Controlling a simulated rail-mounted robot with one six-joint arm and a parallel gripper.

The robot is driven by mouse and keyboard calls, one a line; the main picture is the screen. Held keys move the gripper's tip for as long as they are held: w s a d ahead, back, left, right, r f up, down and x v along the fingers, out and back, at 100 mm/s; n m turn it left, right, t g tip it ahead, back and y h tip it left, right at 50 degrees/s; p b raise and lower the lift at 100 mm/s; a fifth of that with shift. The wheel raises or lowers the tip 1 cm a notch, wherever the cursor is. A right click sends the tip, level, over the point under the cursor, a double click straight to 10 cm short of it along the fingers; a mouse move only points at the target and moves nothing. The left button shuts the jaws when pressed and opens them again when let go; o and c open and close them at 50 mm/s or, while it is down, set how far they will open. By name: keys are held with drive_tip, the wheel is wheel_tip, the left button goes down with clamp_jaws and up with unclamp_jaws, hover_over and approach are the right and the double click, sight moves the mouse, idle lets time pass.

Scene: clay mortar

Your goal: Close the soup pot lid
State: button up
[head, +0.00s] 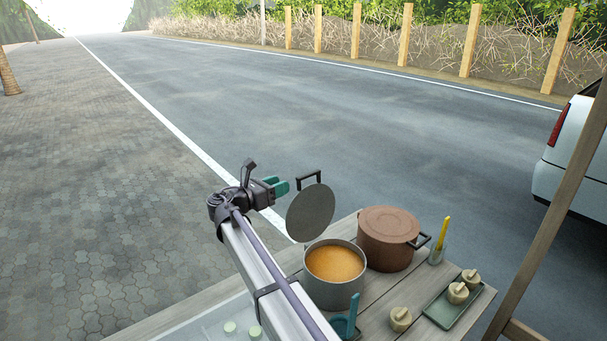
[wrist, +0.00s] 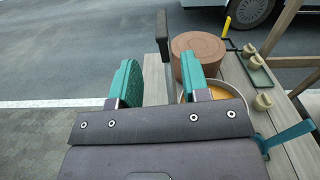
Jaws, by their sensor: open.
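The soup pot (head: 334,290) is grey and holds orange soup; it stands on the wooden table, partly behind my arm. Its round grey lid (head: 310,213) stands raised and tilted up at the pot's back left, with a dark handle (head: 309,180) on its upper side. My gripper (head: 278,187) is open and empty, to the left of the lid and apart from it. In the wrist view the green fingers of my gripper (wrist: 160,85) are spread, with the dark lid handle (wrist: 163,42) upright beyond the gap between them. The soup pot (wrist: 238,92) shows partly behind the right finger.
A brown lidded pot (head: 388,240) stands close right of the soup pot. A cup with a yellow utensil (head: 437,250) and a green tray (head: 457,305) with small pale pots are further right on the table (head: 375,310). A teal handle (head: 347,322) is in front.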

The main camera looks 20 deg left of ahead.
sight(306, 175)
drive_tip(key=x, duration=1)
drive_tip(key=shift+w+d, duration=0.15)
clamp_jaws()
